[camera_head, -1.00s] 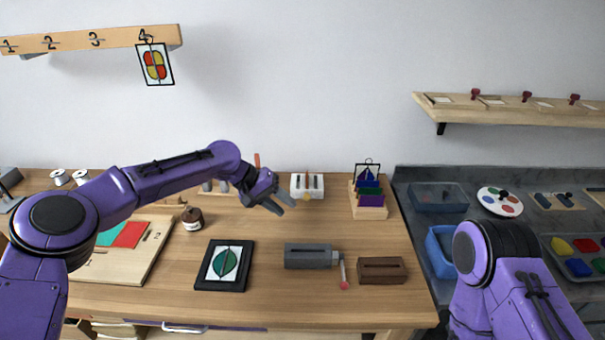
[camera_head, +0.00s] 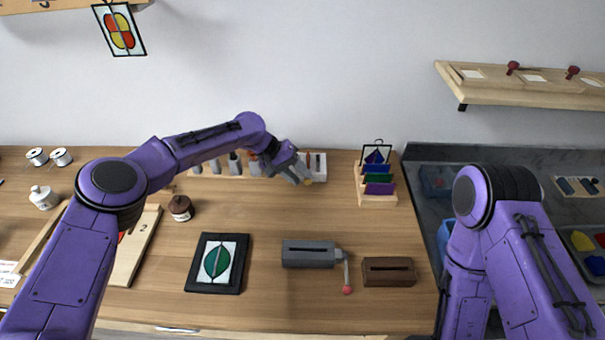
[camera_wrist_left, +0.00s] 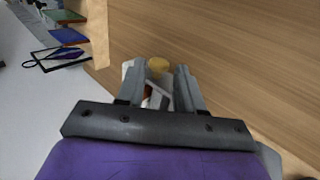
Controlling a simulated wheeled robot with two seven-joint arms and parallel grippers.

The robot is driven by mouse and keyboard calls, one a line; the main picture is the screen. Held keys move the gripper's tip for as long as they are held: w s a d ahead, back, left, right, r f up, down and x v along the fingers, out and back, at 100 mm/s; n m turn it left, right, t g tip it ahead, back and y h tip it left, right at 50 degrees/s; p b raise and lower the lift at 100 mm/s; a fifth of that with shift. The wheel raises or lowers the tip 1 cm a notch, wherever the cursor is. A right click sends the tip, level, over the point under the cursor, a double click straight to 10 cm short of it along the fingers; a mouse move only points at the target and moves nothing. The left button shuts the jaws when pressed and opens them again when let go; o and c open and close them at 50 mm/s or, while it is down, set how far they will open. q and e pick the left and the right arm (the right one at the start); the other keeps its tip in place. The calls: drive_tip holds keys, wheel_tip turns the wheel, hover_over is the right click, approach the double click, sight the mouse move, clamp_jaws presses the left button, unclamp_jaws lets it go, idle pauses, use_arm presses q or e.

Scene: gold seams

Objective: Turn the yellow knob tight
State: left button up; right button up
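The yellow knob (camera_wrist_left: 157,66) shows in the left wrist view just past and between my left gripper's fingertips (camera_wrist_left: 158,75). It sits at a white block (camera_wrist_left: 127,68), partly hidden by the fingers. In the head view the white block (camera_head: 319,168) stands at the back of the bench, and a bit of the yellow knob (camera_head: 307,182) shows below my left gripper (camera_head: 302,176). The left fingers are apart, with nothing clearly held. I cannot tell whether they touch the knob. My right arm is at the right; its gripper is out of sight.
A wooden rack of coloured panes (camera_head: 377,199) stands right of the white block. A grey box with a red-tipped lever (camera_head: 308,254), a brown slotted block (camera_head: 389,272) and a black-framed leaf panel (camera_head: 188,281) lie nearer. A tool rack (camera_head: 222,171) is left of the gripper.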

use_arm(q)
drive_tip(key=shift+x, duration=0.9)
clamp_jaws()
